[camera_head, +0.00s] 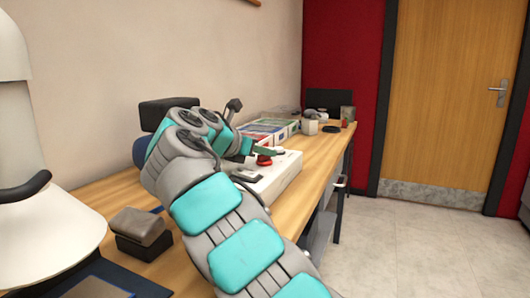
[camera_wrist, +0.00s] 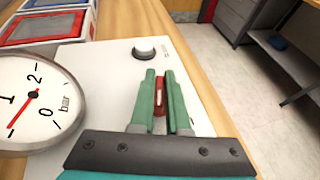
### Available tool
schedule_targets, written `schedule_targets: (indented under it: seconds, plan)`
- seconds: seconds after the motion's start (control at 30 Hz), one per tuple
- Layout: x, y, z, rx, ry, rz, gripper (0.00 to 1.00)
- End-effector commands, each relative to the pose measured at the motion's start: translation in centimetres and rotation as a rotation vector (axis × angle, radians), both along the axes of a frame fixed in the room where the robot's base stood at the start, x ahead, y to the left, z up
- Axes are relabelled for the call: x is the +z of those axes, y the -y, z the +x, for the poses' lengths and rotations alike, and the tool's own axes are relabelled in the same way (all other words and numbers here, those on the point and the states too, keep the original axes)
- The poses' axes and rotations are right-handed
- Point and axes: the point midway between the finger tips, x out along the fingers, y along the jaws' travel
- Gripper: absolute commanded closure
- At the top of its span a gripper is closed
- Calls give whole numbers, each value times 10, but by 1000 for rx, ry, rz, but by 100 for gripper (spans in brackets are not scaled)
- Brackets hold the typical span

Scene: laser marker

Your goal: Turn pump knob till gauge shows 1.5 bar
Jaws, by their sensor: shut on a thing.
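The red pump knob (camera_wrist: 160,88) sits on a white panel (camera_wrist: 108,70) between the green fingers of my gripper (camera_wrist: 160,75) in the wrist view. My gripper is shut on it. The gauge (camera_wrist: 62,128) is at the left of the wrist view, turned sideways and cut by the frame edge. Its red needle (camera_wrist: 22,113) points between 0 and 1 bar. My arm hides the gauge in the head view.
A second knob, silver with a dark base (camera_wrist: 144,50), stands on the panel beyond my fingers. Boxes with red and blue edges (camera_head: 268,131) lie farther along the wooden bench (camera_head: 318,160). A grey-brown block (camera_head: 140,228) is nearer. Floor on the right is clear.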

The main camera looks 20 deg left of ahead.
Motion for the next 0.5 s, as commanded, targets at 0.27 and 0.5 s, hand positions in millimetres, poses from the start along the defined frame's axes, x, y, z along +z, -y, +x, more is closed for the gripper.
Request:
schedule_targets:
  seconds: [0.27,0.5]
  plan:
    - [0,0,0,0,-1,0,57]
    - [0,0,0,0,0,0,56]
